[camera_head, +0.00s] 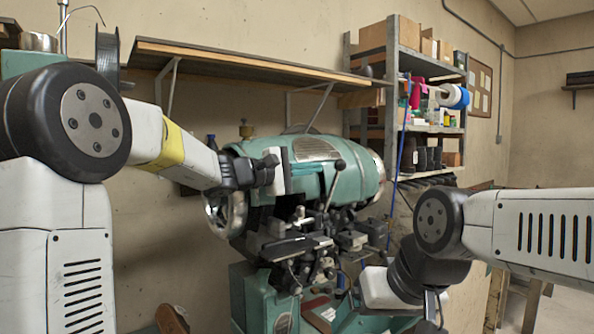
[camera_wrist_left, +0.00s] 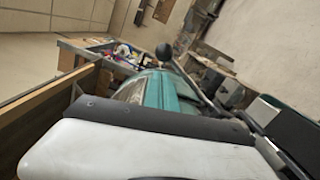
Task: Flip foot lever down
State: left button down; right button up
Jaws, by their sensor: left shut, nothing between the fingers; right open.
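The green sole stitcher (camera_head: 345,185) stands in the middle of the head view. A thin metal lever (camera_head: 331,187) with a black ball knob (camera_head: 340,164) rises, tilted, from its front. The knob also shows in the left wrist view (camera_wrist_left: 164,52), with its rod running down to the right. My left gripper (camera_head: 283,170) is shut and empty in front of the green housing, left of the knob and apart from it. Its fingers show at the right of the wrist view (camera_wrist_left: 270,130). My right gripper (camera_head: 436,308) is open, low at the right, partly cut off by the bottom edge.
A wooden wall shelf (camera_head: 240,62) hangs above the machine. A metal rack (camera_head: 393,90) with boxes and thread spools stands behind at the right. Dark mechanism parts (camera_head: 300,245) jut from the machine's front below the lever. A blue cable (camera_head: 398,165) hangs beside the rack.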

pick_arm(q)
jog(key=shift+x, duration=1.9)
jog(key=shift+s, duration=0.1)
